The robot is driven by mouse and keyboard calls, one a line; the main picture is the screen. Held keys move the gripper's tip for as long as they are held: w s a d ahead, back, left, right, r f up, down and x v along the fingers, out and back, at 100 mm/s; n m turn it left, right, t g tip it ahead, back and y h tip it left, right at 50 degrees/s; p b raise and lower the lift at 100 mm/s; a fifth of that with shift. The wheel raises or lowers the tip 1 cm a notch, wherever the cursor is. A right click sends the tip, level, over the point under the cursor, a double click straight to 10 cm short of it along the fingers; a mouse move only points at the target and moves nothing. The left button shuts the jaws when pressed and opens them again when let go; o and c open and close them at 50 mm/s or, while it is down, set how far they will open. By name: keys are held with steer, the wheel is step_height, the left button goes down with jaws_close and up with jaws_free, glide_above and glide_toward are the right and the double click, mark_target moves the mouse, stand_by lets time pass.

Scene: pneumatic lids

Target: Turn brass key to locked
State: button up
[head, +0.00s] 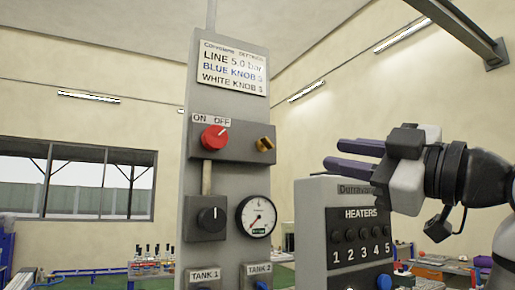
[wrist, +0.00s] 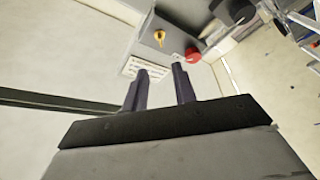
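The brass key (head: 265,144) sits on the grey panel, right of the red knob (head: 214,138) that is marked ON and OFF. In the wrist view the brass key (wrist: 159,36) shows beyond my fingers, with the red knob (wrist: 193,55) to its right. No label for the key's positions is readable. My gripper (head: 355,157) is right of the key in the head view, apart from it, with its fingers pointing left. In the wrist view my gripper (wrist: 162,77) has its two fingers spread apart with nothing between them.
Below on the panel are a black knob (head: 211,218) and a round gauge (head: 257,216). A grey HEATERS box (head: 315,235) with numbered buttons stands under my gripper. A sign (head: 233,67) is at the panel's top. The air between gripper and key looks clear.

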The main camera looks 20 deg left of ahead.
mark_target(271, 143)
steer(key=p+x, duration=0.5)
steer(key=x, duration=0.9)
steer(key=shift+s+p, duration=0.15)
steer(key=shift+p, duration=0.25)
jaws_close()
